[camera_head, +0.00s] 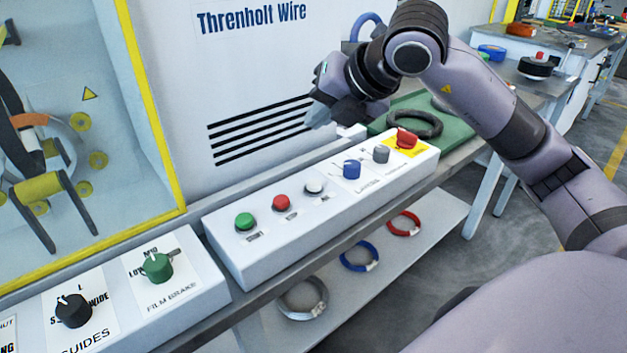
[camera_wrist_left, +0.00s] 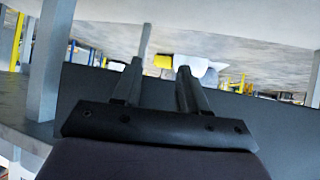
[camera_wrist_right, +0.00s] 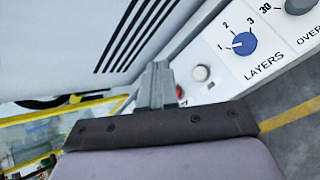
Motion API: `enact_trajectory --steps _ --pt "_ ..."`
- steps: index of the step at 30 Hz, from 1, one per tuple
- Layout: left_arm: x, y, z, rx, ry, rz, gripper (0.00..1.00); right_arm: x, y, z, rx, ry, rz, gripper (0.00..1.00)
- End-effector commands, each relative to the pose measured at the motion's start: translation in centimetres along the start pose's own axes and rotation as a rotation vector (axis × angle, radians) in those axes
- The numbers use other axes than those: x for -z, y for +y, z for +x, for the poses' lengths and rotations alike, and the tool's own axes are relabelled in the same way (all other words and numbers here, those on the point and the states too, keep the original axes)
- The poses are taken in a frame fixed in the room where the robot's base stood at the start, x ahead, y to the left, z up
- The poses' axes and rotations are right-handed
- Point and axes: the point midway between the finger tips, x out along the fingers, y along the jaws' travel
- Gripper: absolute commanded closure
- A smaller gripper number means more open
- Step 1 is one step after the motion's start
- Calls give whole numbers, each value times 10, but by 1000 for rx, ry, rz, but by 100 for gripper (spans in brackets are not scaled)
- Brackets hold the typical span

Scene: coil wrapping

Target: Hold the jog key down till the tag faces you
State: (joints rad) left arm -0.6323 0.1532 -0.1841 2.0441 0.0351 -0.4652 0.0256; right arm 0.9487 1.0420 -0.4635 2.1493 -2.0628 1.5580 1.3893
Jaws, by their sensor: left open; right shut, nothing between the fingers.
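The white button (camera_head: 314,187), with a small label too blurred to read, sits on the sloping control box (camera_head: 250,262) right of a green button (camera_head: 245,222) and a red button (camera_head: 282,203). My right gripper (camera_head: 318,116) is shut and empty, above and behind the box near the vent slots, apart from the buttons. The right wrist view shows the white button (camera_wrist_right: 201,73) just beyond its fingers (camera_wrist_right: 160,85). Behind the yellow-framed window, an orange piece (camera_head: 30,120) sits among yellow rollers; I cannot make out a tag. My left gripper (camera_wrist_left: 158,88) is open and empty, seen only in its wrist view.
Guides (camera_head: 73,310) and film brake (camera_head: 157,266) knobs stand left. A dark coil (camera_head: 414,124) lies on a green mat; several rings lie below.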

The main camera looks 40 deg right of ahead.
Motion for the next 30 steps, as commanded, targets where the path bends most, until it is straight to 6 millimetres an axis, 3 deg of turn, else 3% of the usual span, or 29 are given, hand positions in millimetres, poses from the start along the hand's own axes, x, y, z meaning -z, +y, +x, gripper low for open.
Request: enact_trajectory --steps 11,25,27,30 --pt "-9 0 4 -1 -5 0 57 6 -5 8 -1 3 -1 100" --pt "-47 0 34 -4 -2 5 57 38 -37 51 -2 4 -1 100" --pt "-29 9 35 -24 40 14 57 41 -40 56 -2 3 -1 100" --pt "-24 14 37 -33 58 24 57 45 -44 61 -2 3 -1 100"
